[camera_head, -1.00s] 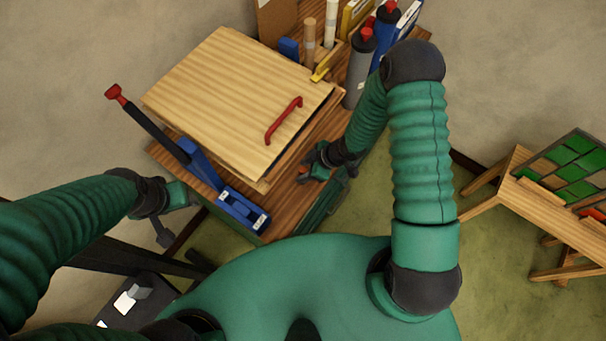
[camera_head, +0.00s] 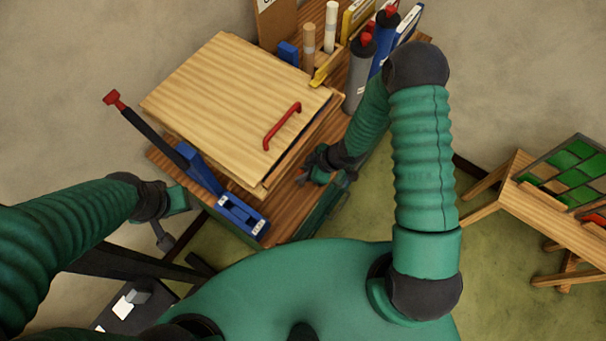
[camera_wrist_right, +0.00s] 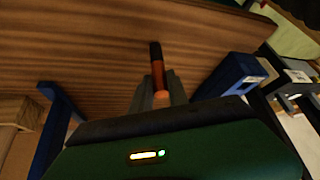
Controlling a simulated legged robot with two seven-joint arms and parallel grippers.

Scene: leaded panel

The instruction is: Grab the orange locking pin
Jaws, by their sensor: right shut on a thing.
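The orange locking pin (camera_wrist_right: 157,72) shows in the right wrist view as a short orange piece with a dark upper end and a rounded orange lower end. My right gripper (camera_wrist_right: 157,93) is shut on it, with its grey fingers on either side. Brown wood grain lies behind the pin; I cannot tell whether the pin touches it. In the head view my right gripper (camera_head: 306,172) is by the wooden bench's near right edge, and the pin is too small to make out. My left gripper (camera_head: 180,200) is left of the bench, its fingers unclear.
The wooden bench (camera_head: 290,198) carries a pale wooden press board (camera_head: 225,95) with a red handle (camera_head: 282,126). A blue lever tool (camera_head: 240,215) stands at its front left. Bottles (camera_head: 360,75) stand at the back right. A rack with green glass (camera_head: 575,160) is far right.

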